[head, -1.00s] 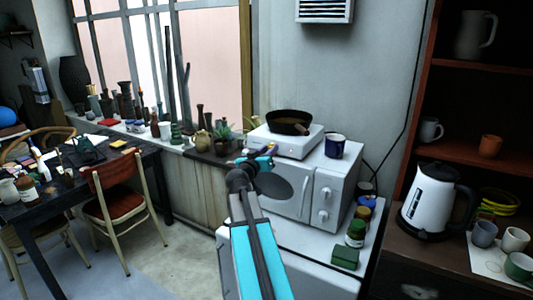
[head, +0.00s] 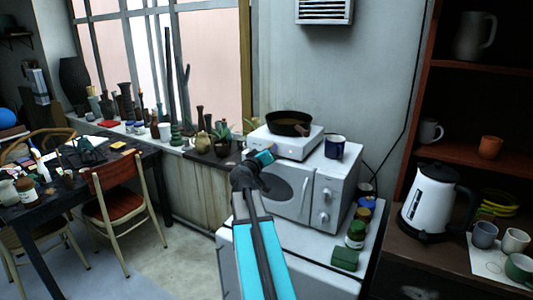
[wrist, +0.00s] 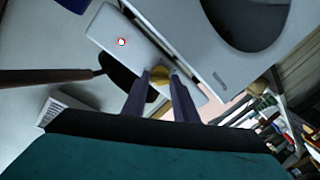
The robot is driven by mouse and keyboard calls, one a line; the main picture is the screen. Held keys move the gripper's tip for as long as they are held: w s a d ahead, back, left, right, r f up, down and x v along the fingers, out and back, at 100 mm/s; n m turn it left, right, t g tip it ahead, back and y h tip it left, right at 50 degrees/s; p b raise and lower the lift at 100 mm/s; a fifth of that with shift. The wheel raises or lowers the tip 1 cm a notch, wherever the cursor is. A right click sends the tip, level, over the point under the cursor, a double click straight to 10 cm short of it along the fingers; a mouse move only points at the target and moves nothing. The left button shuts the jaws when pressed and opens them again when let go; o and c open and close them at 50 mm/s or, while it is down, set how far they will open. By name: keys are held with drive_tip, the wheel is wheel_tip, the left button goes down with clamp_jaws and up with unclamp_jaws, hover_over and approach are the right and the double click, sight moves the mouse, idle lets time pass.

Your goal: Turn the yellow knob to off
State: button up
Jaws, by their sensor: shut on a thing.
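The yellow knob (wrist: 159,77) sits on the side of a white hot plate (head: 283,145), between the two fingers of my gripper (wrist: 160,74) in the wrist view. My gripper is shut on it. In the head view my gripper (head: 266,156) is at the hot plate's front-left side, and it hides the knob there. The hot plate also shows in the wrist view (wrist: 108,25), with a small lit red light (wrist: 121,42) on it. I cannot tell the knob's setting.
The hot plate stands on a white microwave (head: 312,190). Jars (head: 355,236) stand at the lower right.

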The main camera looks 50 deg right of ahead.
drive_tip(key=shift+d+r+n+y+p, duration=0.1)
drive_tip(key=shift+n+y+p, duration=0.1)
drive_tip(key=shift+n+p, duration=0.6)
drive_tip(key=shift+a+r+n+y+p, duration=0.1)
drive_tip(key=shift+r+n+y+p, duration=0.2)
drive_tip(key=shift+n, duration=0.9)
drive_tip(key=shift+d+f+n+y+p, duration=0.1)
drive_tip(key=shift+n+p, duration=0.55)
drive_tip(key=shift+n, duration=0.35)
drive_tip(key=shift+n+p, duration=1.1)
drive_tip(key=shift+n, duration=0.2)
drive_tip(key=o, duration=1)
drive_tip(key=shift+f, duration=0.1)
